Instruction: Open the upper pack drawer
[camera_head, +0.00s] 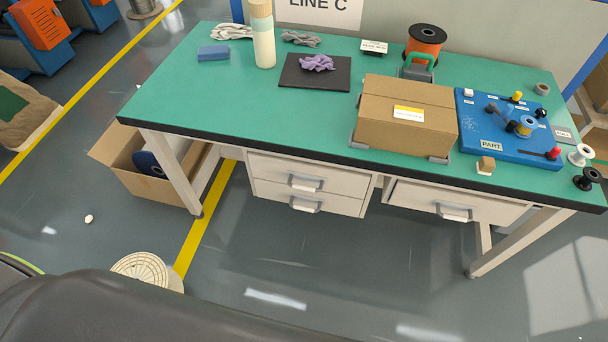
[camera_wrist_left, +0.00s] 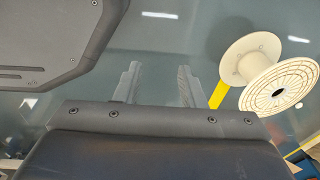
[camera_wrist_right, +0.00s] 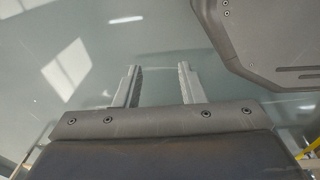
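Under the green-topped workbench, a white two-drawer unit hangs in the head view. Its upper drawer (camera_head: 306,182) has a grey handle and looks shut. The lower drawer (camera_head: 307,202) below it has a like handle and looks shut. Another single drawer (camera_head: 455,207) with a handle hangs under the bench's right part. I cannot read a label naming any of them. My left gripper (camera_wrist_left: 157,72) is open and empty over the floor in the left wrist view. My right gripper (camera_wrist_right: 159,72) is open and empty over the floor in the right wrist view. Neither gripper shows in the head view.
The bench (camera_head: 215,95) carries a cardboard box (camera_head: 380,130), a blue part board (camera_head: 480,130), an orange spool (camera_head: 425,42) and a bottle (camera_head: 262,45). An open carton (camera_head: 125,165) stands by the left leg. A cream reel (camera_wrist_left: 270,80) is on the floor. Floor before the drawers is clear.

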